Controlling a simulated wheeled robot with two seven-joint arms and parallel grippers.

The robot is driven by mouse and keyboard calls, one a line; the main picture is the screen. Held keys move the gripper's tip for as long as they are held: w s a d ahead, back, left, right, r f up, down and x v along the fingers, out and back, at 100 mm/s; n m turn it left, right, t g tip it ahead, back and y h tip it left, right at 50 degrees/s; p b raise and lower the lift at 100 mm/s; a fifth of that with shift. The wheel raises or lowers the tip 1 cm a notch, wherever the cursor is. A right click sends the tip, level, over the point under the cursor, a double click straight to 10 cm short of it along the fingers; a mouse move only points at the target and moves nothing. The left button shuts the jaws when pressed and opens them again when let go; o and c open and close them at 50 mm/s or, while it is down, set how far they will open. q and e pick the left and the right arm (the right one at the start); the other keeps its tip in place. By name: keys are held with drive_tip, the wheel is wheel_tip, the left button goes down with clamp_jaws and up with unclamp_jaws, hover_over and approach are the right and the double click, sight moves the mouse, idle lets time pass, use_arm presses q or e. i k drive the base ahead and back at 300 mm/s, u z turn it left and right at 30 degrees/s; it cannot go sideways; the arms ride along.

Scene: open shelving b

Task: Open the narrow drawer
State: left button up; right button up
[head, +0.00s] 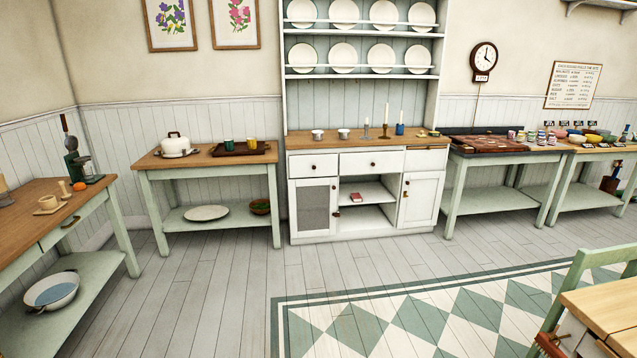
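A white dresser (330,230) stands against the back wall. It has a left drawer (313,166) with a knob, a wider middle drawer (371,163) with a knob, and a right front panel (426,160) with no clear knob. These fronts look closed. The table at the left edge also has a drawer front with a dark handle (70,222), and it looks shut. I cannot tell which of these is the narrow drawer. Neither of my grippers is in view.
A green-legged side table (205,161) stands left of the dresser, and another table (490,190) stands right of it. A patterned rug (400,320) lies in front. A wooden table (600,300) and a green chair (575,285) are at the lower right. The plank floor (200,290) is clear.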

sight(301, 166)
drive_tip(key=u, duration=0.2)
drive_tip(key=i, duration=2.35)
drive_tip(key=z, duration=0.55)
drive_tip(key=i, duration=1.7)
drive_tip(key=z, duration=0.5)
